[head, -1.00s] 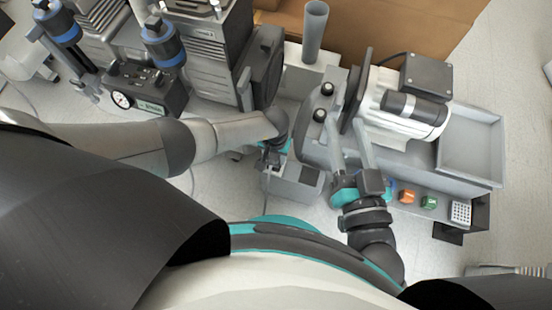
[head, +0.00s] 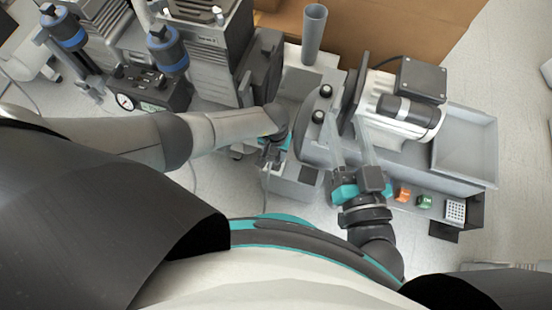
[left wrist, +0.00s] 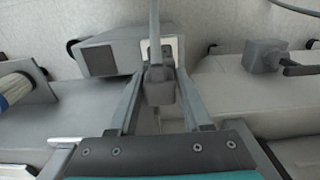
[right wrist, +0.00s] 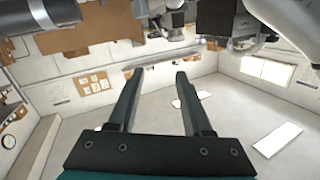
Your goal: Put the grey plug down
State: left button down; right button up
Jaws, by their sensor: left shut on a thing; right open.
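The grey plug (left wrist: 160,88) is between the fingers of my left gripper (left wrist: 158,100) in the left wrist view, with its grey cable rising to the top edge. My left gripper (head: 268,162) is shut on it, over a grey box (head: 292,188) in the head view. A pale plate (left wrist: 142,52) shows just behind the plug; I cannot tell whether they touch. In the head view the plug is too small to make out. My right gripper (head: 350,150) is open and empty in front of the grey and white machine; its spread fingers (right wrist: 158,100) show in the right wrist view.
A grey machine with a motor (head: 408,115) stands right of my left gripper. An empty grey tray (head: 465,148) is at the right. Orange and green buttons (head: 414,198) sit near my right gripper. A gauge unit (head: 150,92) and tower cases stand at the left.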

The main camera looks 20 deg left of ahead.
dwell(0.3)
